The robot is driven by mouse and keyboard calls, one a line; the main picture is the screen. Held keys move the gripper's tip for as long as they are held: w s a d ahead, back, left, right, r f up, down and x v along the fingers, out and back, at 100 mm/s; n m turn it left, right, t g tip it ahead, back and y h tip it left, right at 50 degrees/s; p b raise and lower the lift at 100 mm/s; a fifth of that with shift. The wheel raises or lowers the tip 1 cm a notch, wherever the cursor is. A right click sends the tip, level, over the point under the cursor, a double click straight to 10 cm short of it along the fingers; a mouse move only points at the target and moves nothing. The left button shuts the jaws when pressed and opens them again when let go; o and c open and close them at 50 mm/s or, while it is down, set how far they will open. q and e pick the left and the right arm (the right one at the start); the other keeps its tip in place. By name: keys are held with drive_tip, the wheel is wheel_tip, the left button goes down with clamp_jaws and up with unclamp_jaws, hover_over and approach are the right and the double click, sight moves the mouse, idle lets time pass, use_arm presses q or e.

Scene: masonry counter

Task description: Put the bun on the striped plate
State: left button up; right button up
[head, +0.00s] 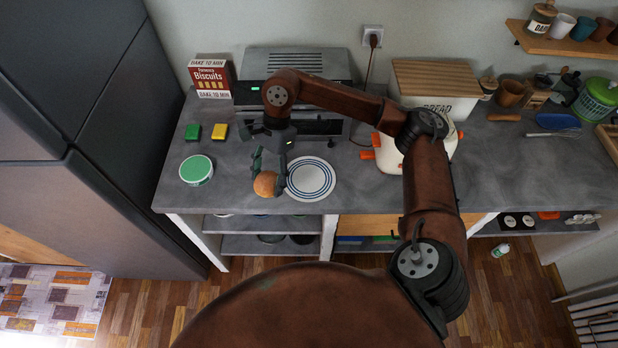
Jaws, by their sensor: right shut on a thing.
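The bun (265,184) is round and orange-brown. It is held between the fingers of my right gripper (268,181), just left of the striped plate. The striped plate (311,178) is white with blue rings and lies on the grey counter near its front edge. Its visible surface is empty. I cannot tell from this view how high the bun is above the counter. My left gripper is not in view.
A toaster oven (297,95) stands at the back; a white pot (400,152) with orange handles stands right of the plate.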

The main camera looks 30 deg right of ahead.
drive_tip(key=s+d+f+m+t+h, duration=0.1)
drive_tip(key=s+d+m+t, duration=0.25)
drive_tip(key=d+m, duration=0.6)
drive_tip(key=s+d+f+m+t+h, duration=0.1)
drive_tip(key=s+d+f+m+t, duration=0.15)
drive_tip(key=s+d+m, duration=0.45)
drive_tip(key=m, duration=0.1)
approach(305, 177)
drive_tip(key=shift+w+a+f, duration=0.25)
drive_tip(key=shift+w+f, duration=0.1)
drive_tip(key=shift+f, duration=0.15)
drive_tip(key=shift+w+a+f, duration=0.1)
drive_tip(key=shift+w+f, duration=0.4)
drive_tip(key=shift+f, duration=0.2)
wheel_tip(305, 177, down, 3)
drive_tip(key=shift+w+f+p, duration=0.1)
drive_tip(key=shift+w+p, duration=0.05)
drive_tip(key=shift+p, duration=0.45)
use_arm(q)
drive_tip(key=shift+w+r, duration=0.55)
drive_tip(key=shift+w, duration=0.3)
